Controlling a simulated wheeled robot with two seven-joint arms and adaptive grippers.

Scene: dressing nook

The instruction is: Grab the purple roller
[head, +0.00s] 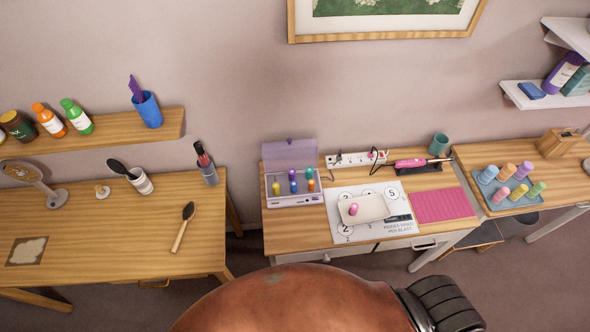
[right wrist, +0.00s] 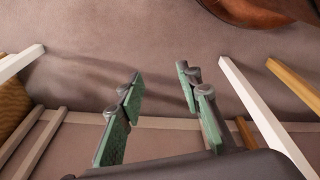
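An open case with a purple lid (head: 290,154) stands on the middle table and holds several small coloured rollers; a purple one (head: 292,174) is in its back row. A blue tray (head: 527,203) on the right table holds several larger upright rollers, among them a bluish-lavender one (head: 488,174). A pink roller (head: 353,208) lies in a small white dish (head: 374,208). My right gripper (right wrist: 160,75) is open and empty above the floor in the right wrist view, away from any roller. My left gripper is not in view.
A pink curling iron (head: 415,162), power strip (head: 355,159) and pink mat (head: 442,204) lie between case and tray. A wooden table (head: 130,238) is left; shelves (head: 550,95) hang at the right.

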